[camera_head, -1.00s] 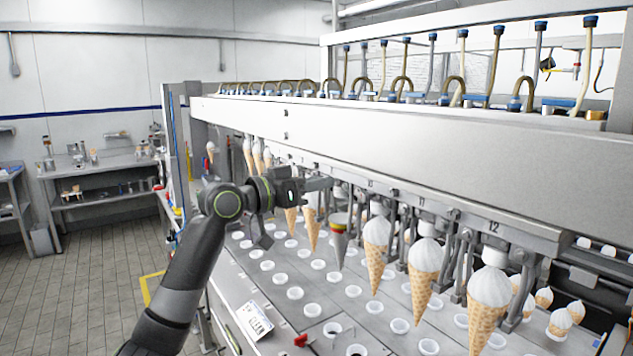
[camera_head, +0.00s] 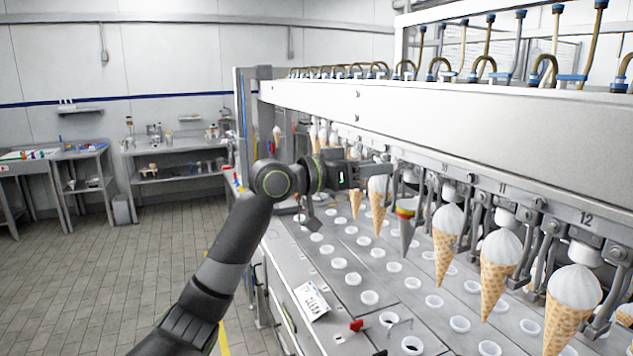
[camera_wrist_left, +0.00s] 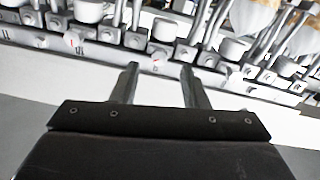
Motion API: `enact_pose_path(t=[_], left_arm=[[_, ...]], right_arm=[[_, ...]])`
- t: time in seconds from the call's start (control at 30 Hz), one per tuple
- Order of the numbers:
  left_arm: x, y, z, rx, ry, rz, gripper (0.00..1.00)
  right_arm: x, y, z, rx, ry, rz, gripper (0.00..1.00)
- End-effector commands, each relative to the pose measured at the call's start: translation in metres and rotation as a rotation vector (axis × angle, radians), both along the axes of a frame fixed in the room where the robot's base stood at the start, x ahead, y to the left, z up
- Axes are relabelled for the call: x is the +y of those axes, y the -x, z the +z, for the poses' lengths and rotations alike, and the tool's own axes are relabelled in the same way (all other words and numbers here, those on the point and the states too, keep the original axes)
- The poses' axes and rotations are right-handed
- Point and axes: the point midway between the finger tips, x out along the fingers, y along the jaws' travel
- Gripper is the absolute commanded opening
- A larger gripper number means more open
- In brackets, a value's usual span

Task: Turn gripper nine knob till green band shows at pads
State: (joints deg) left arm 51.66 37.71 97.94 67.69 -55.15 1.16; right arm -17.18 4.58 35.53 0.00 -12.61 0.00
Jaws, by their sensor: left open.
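My left gripper (camera_head: 384,173) is open and empty at the machine's front rail. A grey test cone (camera_head: 405,232) with yellow and red bands near its top hangs just below and right of the gripper; I see no green band clearly. In the left wrist view, my two fingers (camera_wrist_left: 160,68) are apart, pointing at the rail, with a pale cylindrical knob (camera_wrist_left: 164,30) beyond the gap. The fingers do not appear closed around it. I cannot read a nine on the rail. My right gripper is not in view.
Filled ice cream cones (camera_head: 448,240) hang in a row on both sides of the test cone. Plates marked 11 and 12 are at right. Benches (camera_head: 180,150) stand at the far left.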

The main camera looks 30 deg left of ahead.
Motion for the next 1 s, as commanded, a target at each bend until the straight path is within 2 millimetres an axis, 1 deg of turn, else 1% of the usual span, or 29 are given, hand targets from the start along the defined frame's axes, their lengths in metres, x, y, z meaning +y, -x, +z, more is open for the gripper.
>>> enact_pose_path(t=[0.03, 0.1, 0.5, 0.8, 1.0], left_arm=[[0.008, 0.007, -0.004, -0.003, -0.005, 0.004, 0.41], [0.015, 0.017, -0.005, -0.002, -0.006, 0.004, 0.41], [0.052, 0.064, -0.004, -0.001, -0.006, 0.004, 0.41], [0.075, 0.092, -0.004, 0.000, -0.004, 0.003, 0.41], [0.083, 0.103, -0.003, 0.000, -0.002, 0.002, 0.41]], right_arm=[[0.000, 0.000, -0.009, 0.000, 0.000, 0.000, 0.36], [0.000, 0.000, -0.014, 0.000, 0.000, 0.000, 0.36], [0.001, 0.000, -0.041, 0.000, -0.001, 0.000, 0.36], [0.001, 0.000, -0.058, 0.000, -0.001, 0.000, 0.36], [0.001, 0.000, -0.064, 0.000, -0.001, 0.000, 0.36]])
